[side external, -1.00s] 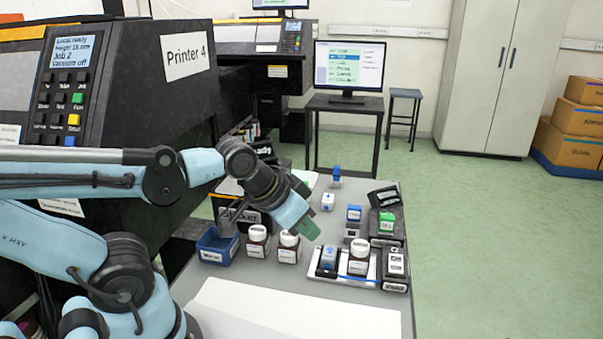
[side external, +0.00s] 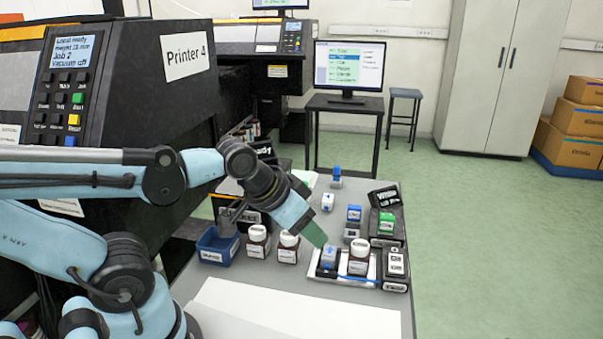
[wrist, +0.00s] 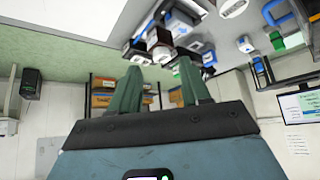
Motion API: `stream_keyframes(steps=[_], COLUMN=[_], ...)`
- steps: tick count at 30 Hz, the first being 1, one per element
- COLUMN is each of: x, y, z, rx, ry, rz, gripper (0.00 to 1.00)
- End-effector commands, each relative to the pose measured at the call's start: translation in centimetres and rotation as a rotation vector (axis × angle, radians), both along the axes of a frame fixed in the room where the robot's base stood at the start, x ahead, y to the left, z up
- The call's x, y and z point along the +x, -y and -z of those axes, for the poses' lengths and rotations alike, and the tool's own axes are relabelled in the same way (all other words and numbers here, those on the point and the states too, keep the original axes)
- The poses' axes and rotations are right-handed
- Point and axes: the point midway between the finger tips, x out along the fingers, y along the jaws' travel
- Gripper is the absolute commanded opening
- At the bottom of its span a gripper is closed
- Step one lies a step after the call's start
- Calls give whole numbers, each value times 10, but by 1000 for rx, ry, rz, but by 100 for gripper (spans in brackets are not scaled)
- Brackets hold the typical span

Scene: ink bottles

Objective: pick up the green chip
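A green-topped block, which I take for the green chip (side external: 386,222), sits on a black holder (side external: 386,240) at the table's right side in the side view. A green patch (wrist: 293,41) shows at the upper right of the wrist view; I cannot tell if it is the same thing. My gripper (side external: 317,238) has green fingers and points down and right, left of the chip and apart from it. Its tips are close to a blue-topped block (side external: 329,255) at the white tray's left. In the wrist view my gripper (wrist: 160,68) has its fingers apart with nothing held between them.
A brown bottle (side external: 359,260) stands on the white tray (side external: 340,279). Two more bottles (side external: 258,241) and a blue bin (side external: 217,246) stand to the left. Blue-topped blocks (side external: 354,213) and a dark open case (side external: 384,196) are near the chip. White sheets (side external: 290,312) cover the table's front.

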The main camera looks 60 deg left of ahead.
Motion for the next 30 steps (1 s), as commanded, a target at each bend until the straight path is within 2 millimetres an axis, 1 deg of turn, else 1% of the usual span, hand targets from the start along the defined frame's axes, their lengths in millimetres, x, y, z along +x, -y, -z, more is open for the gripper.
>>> stream_keyframes(steps=[9,11,14,17,21,25,30], x=[1,4,14,32,64,94,136], y=[0,-1,-2,-5,-10,-17,-28], z=[-1,-3,-13,-26,-41,-49,-51], rx=[2,4,19,37,61,77,89], ry=[-2,-7,-28,-62,-111,-151,-190], rz=[2,9,40,94,192,289,422], gripper=[51,51,51,51,51,51,51])
